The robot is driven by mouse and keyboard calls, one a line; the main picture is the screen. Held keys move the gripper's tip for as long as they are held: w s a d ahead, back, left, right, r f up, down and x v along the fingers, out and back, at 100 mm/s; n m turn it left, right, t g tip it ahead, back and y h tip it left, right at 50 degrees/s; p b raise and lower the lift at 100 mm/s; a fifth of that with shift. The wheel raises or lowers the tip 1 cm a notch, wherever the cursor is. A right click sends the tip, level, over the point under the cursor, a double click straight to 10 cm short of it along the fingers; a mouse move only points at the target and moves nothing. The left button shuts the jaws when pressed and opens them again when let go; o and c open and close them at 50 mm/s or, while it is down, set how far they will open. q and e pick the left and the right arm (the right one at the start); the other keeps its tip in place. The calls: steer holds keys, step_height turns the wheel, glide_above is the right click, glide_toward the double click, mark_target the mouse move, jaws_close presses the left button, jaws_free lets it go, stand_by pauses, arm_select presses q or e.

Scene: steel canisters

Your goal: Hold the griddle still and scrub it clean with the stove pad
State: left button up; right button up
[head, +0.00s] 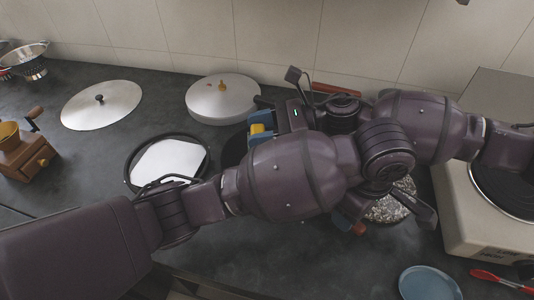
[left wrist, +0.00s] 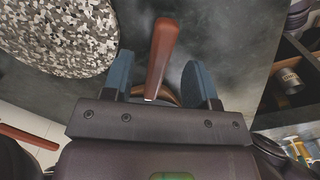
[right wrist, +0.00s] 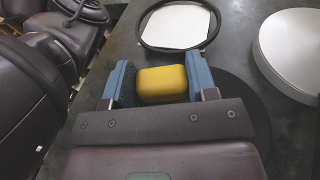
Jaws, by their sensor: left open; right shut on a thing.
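The griddle looks to be the flat dark disc (head: 233,151), mostly hidden behind my arms; its edge also shows in the right wrist view (right wrist: 247,108). My right gripper (head: 264,132) is shut on the yellow stove pad (right wrist: 162,84), over the disc's far side; whether the pad touches it cannot be told. A red-brown handle (left wrist: 163,50), seemingly the griddle's, lies between the open blue fingers of my left gripper (left wrist: 160,72), with gaps on both sides. Its end also shows below the arms in the head view (head: 359,228).
A speckled round slab (left wrist: 62,32) lies beside the handle. A black-rimmed round pan or tray with a white sheet (head: 170,163) and a pale round lidded canister (head: 222,101) lie close to the griddle. A stove (head: 480,215) and a blue plate (head: 428,283) are at right.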

arm_select(q)
step_height(320, 180, up, 8)
stand_by(0.5)
steer(key=shift+s, duration=0.1)
arm_select(e)
steer(key=shift+s, duration=0.1)
